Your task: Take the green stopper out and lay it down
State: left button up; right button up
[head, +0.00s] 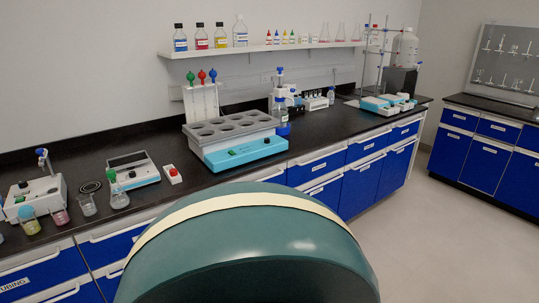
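A green stopper (112,176) appears to sit in the neck of a small clear flask (119,198) on the black bench at the left. A second green piece, a round knob (190,77), tops a white upright rack beside a red knob (201,76) and a blue knob (213,75). I cannot tell which green piece is the task's stopper. Neither of my grippers is in view.
The black bench (210,179) carries a white-and-blue block with round wells (243,151), a flat device (134,170) and a small white box with a red button (172,174). Several beakers stand at the left. Bare bench lies right of the button box.

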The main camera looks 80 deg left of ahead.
aim_at(110, 174)
jog(key=u, duration=3.7)
